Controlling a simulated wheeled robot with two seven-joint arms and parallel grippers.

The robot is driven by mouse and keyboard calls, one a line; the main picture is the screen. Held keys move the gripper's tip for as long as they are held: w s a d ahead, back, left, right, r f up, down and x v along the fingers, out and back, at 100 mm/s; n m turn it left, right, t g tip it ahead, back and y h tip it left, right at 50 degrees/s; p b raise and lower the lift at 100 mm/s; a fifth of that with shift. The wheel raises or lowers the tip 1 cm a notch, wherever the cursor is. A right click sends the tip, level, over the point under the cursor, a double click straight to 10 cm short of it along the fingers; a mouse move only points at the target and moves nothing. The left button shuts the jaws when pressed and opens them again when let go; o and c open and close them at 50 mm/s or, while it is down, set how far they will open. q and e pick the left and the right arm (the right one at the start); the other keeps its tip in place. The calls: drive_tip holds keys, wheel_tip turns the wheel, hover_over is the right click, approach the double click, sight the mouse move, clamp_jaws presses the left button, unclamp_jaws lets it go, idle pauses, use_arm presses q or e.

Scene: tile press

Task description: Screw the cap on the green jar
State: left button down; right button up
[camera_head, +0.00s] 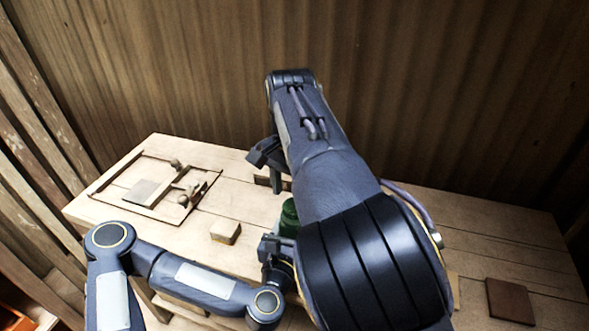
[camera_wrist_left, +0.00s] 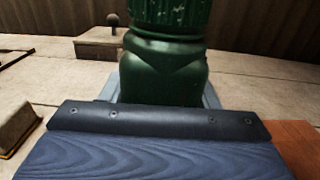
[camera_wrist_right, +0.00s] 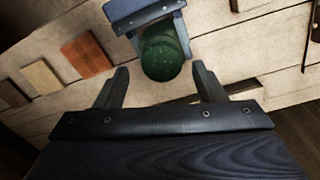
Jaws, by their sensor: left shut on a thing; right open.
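The green jar (camera_head: 289,217) stands upright near the middle of the table, partly hidden behind my right arm. In the left wrist view its smooth, faceted body (camera_wrist_left: 165,75) fills the middle, with a ribbed green part, which looks like the cap (camera_wrist_left: 170,14), on top. I cannot tell how tightly it sits. My left gripper (camera_head: 272,250) is shut on the jar's body from the near side. My right gripper (camera_head: 268,165) is open and empty. In the right wrist view the round green top (camera_wrist_right: 162,52) lies ahead between its fingers, apart from them.
A framed wooden panel (camera_head: 205,195) with small pieces lies at the left of the table. A wooden block (camera_head: 225,232) sits in front of it. A dark brown tile (camera_head: 510,301) lies at the right. A reddish tile (camera_wrist_right: 87,54) and a tan tile (camera_wrist_right: 41,77) show in the right wrist view.

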drive_tip(key=n, duration=0.5)
drive_tip(key=shift+r+n, duration=0.25)
drive_tip(key=shift+n, duration=0.15)
drive_tip(key=n, duration=0.2)
drive_tip(key=shift+r+n, duration=0.15)
drive_tip(key=shift+n, duration=0.25)
drive_tip(key=n, duration=0.5)
drive_tip(key=shift+r, duration=0.35)
drive_tip(key=n, duration=0.3)
drive_tip(key=shift+r, duration=0.2)
drive_tip(key=n, duration=0.2)
drive_tip(key=r+n, duration=0.1)
drive_tip(key=n, duration=0.2)
drive_tip(key=shift+w, duration=0.1)
drive_tip(key=n, duration=0.2)
drive_tip(key=shift+r+n, duration=0.25)
drive_tip(key=shift+n, duration=0.05)
drive_tip(key=n, duration=0.3)
drive_tip(key=r+n, duration=0.1)
drive_tip(key=n, duration=0.2)
drive_tip(key=shift+d+r, duration=0.1)
drive_tip(key=shift+r, duration=0.05)
